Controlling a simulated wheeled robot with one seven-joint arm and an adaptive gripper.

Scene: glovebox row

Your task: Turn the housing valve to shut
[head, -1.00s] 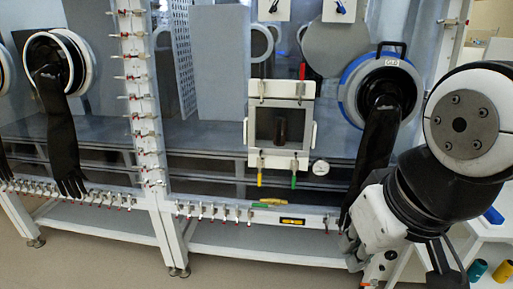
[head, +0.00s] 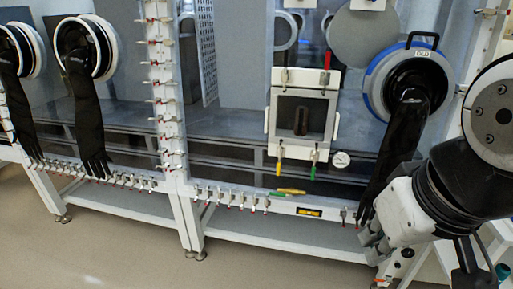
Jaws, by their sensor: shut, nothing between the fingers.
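A white square housing (head: 335,125) with a dark window is mounted on the glovebox front. A red handle (head: 325,78) stands upright at its top right. A yellow handle (head: 279,166) and a green handle (head: 314,162) hang down below it. I cannot tell which of these is the housing valve. My gripper (head: 372,242) is at the lower right, below and right of the housing, apart from it. It is shut and empty, small in view and partly merged with the rail behind it.
A black glove hangs from the blue-ringed port (head: 374,88), close to my gripper. A round gauge (head: 341,159) sits right of the green handle. Yellow and green handles (head: 291,191) lie along the lower rail, near several small valves. The floor (head: 130,255) at left is clear.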

